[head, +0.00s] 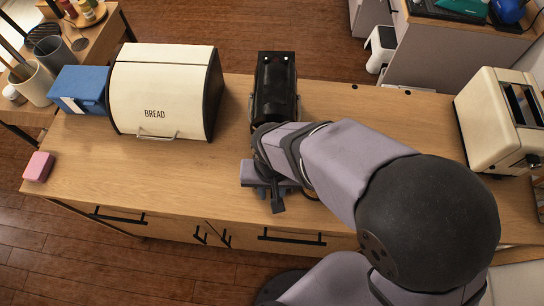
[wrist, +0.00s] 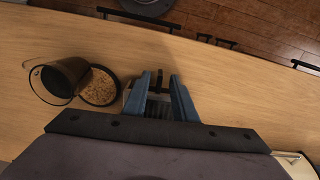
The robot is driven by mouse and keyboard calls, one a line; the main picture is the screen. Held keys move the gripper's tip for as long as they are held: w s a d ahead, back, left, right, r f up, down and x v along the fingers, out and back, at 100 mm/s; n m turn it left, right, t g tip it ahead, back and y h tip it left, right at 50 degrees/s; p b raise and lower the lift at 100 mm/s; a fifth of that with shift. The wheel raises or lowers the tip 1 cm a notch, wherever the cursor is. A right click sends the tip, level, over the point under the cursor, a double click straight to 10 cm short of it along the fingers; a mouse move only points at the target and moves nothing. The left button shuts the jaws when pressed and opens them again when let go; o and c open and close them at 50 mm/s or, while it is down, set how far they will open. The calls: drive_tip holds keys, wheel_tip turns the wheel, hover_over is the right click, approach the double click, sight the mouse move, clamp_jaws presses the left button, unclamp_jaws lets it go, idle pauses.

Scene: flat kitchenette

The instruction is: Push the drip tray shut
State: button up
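My gripper (wrist: 159,84) shows two blue fingers, spread apart and pointing toward the counter's front edge. Between and below them is a grey slatted piece with a dark tab at its front end, which looks like the drip tray (wrist: 158,108). I cannot tell whether the fingers touch it. In the head view, my gripper (head: 275,188) is over the counter in front of a black machine (head: 276,80). A dark tab sticks out there toward the counter's front. My arm hides the lower front of the machine and most of the tray.
A cream bread bin (head: 160,88) and blue box (head: 80,88) stand left, a pink block (head: 38,167) at the left edge, a cream toaster (head: 488,115) right.

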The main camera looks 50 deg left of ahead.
drive_tip(key=shift+r+b, duration=0.95)
drive_tip(key=shift+r, duration=2.7)
